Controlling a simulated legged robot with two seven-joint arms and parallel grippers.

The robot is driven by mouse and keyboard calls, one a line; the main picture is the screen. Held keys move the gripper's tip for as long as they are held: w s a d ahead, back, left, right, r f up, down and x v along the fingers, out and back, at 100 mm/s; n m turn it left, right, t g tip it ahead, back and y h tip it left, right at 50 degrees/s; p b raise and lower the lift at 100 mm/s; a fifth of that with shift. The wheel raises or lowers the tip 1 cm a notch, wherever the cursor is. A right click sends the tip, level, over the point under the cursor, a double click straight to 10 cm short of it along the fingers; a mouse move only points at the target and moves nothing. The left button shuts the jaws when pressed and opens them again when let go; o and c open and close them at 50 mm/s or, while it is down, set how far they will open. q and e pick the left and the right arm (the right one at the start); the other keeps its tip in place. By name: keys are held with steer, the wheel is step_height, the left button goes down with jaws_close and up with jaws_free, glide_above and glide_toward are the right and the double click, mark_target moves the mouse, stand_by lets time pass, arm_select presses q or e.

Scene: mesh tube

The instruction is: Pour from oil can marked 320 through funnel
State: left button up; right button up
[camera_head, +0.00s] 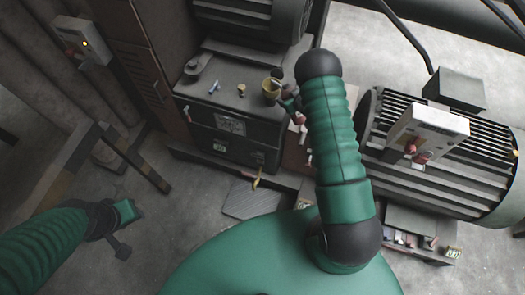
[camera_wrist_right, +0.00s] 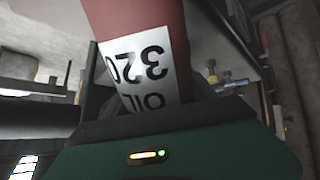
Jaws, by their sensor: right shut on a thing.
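The red oil can (camera_wrist_right: 130,15) fills the upper middle of the right wrist view. Its white label reads OIL 320, upside down there. My right gripper (camera_wrist_right: 153,104) is shut on it. In the head view a small red part (camera_head: 299,118), probably the can, shows beside my right forearm, which hides most of that gripper.
The dark machine (camera_head: 235,125) bears several small items. A large ribbed motor (camera_head: 440,150) with a pale control box (camera_head: 428,133) stands right of my right arm. A grey box with a yellow light (camera_head: 80,42) is at upper left. The floor at left is mostly clear.

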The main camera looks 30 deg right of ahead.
steer(key=shift+d, duration=0.1)
steer(key=shift+d+r+g+p, duration=0.3)
steer(key=shift+r+p, duration=0.15)
steer(key=shift+p, duration=0.35)
steer(key=shift+s+a+r+g+p, duration=0.2)
steer(key=shift+r+g+p, duration=0.4)
steer(key=shift+p, duration=0.35)
steer(key=shift+d, duration=0.2)
steer(key=shift+a, duration=0.1)
steer(key=shift+r+p, duration=0.3)
steer(key=shift+p, duration=0.25)
steer(key=shift+a+r+n+g+p, duration=0.25)
steer(key=shift+r+g+p, duration=0.6)
steer(key=shift+p, duration=0.65)
steer(key=shift+f, duration=0.15)
stand_by(0.9)
